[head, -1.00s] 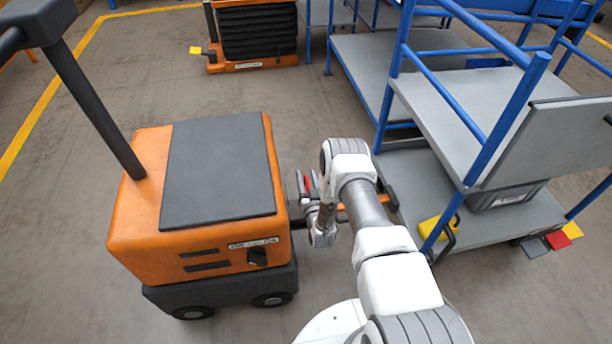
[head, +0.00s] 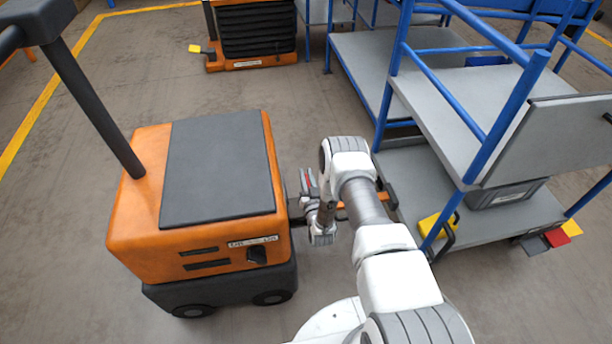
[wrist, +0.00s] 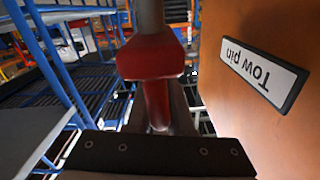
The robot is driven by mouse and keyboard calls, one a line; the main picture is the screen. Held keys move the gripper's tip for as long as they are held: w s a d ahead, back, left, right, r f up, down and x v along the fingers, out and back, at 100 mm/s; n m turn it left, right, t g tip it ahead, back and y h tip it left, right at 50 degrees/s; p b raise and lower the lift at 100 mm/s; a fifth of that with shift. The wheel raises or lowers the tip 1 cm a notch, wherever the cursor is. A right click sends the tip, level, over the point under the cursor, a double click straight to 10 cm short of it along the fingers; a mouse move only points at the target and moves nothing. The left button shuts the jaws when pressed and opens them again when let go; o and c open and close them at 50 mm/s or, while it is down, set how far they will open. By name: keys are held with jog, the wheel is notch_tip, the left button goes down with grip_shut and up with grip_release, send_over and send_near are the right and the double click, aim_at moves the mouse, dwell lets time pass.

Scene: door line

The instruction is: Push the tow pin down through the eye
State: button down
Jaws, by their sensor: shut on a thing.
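The red tow pin (wrist: 153,85) fills the middle of the upside-down wrist view, with a grey shank (wrist: 150,14) beyond its red block. In the head view only a sliver of red (head: 307,178) shows at my gripper (head: 309,188), which is shut on the pin. The gripper is beside the right face of the orange tug (head: 205,245), which shows a "Tow pin" label (wrist: 262,72) in the wrist view. An orange bar (head: 352,211) runs from the gripper area towards the blue-framed trolley. The eye is hidden, so I cannot tell how deep the pin is.
The trolley (head: 445,90) stands close on the right, with a yellow item (head: 438,226) on its lower deck. The tug's tall dark handle (head: 95,105) rises at left. Open floor (head: 290,100) lies behind the gripper.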

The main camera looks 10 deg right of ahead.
jog(key=shift+a, duration=0.15)
dwell(0.7)
jog(key=shift+f, duration=3.85)
jog(key=c, duration=0.9)
grip_release()
jog(key=shift+f, duration=0.15)
jog(key=shift+o, duration=0.3)
jog(key=shift+s, duration=0.15)
